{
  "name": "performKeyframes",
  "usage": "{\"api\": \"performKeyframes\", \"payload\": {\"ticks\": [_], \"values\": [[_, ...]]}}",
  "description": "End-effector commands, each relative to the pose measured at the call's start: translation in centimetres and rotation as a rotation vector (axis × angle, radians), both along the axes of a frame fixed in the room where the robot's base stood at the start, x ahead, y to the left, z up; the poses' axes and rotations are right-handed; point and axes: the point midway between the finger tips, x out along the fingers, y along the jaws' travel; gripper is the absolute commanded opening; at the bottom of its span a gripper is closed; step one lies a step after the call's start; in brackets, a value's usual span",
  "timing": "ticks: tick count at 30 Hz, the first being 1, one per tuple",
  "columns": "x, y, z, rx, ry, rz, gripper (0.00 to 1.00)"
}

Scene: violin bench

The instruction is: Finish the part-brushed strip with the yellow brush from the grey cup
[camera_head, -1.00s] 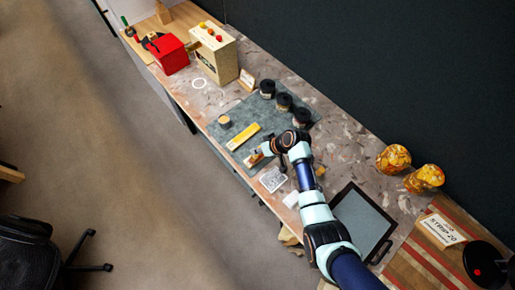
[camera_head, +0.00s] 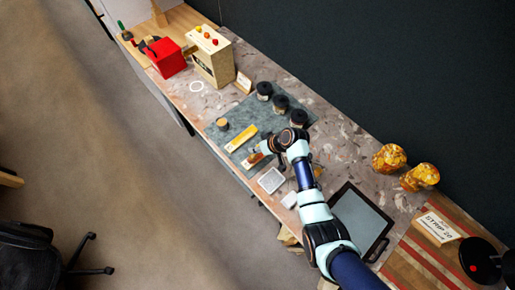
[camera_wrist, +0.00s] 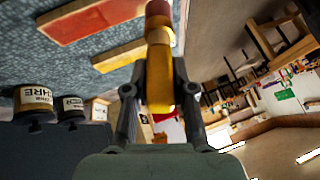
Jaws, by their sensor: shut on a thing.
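My gripper (camera_wrist: 160,85) is shut on the yellow brush (camera_wrist: 160,65), with a finger on each side of its handle. The brush's pinkish-brown tip is at the top edge of the wrist view; I cannot tell whether it touches anything. In the head view my gripper (camera_head: 266,147) is over the grey-green mat (camera_head: 233,111). A red-orange strip (camera_wrist: 90,20) with a pale edge lies beside a yellow strip (camera_wrist: 118,56). In the head view the orange strip (camera_head: 254,159) is partly hidden by my gripper, and the yellow strip (camera_head: 240,138) lies clear. I cannot make out a grey cup for certain.
A small tan-topped pot (camera_head: 222,124) stands on the mat's left. Several black-lidded jars, one labelled (camera_wrist: 36,100), line its back edge. A pale tray (camera_head: 271,180) is near the front edge. A dark framed panel (camera_head: 361,222) lies right of my arm.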

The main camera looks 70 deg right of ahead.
Motion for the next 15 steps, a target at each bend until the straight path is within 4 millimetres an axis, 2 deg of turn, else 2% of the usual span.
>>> {"api": "performKeyframes", "payload": {"ticks": [1, 15], "values": [[0.0, 0.1, 0.9, 0.002, 0.001, 0.001, 0.00], [0.6, 0.7, 5.1, 0.003, 0.001, 0.016, 0.00]]}}
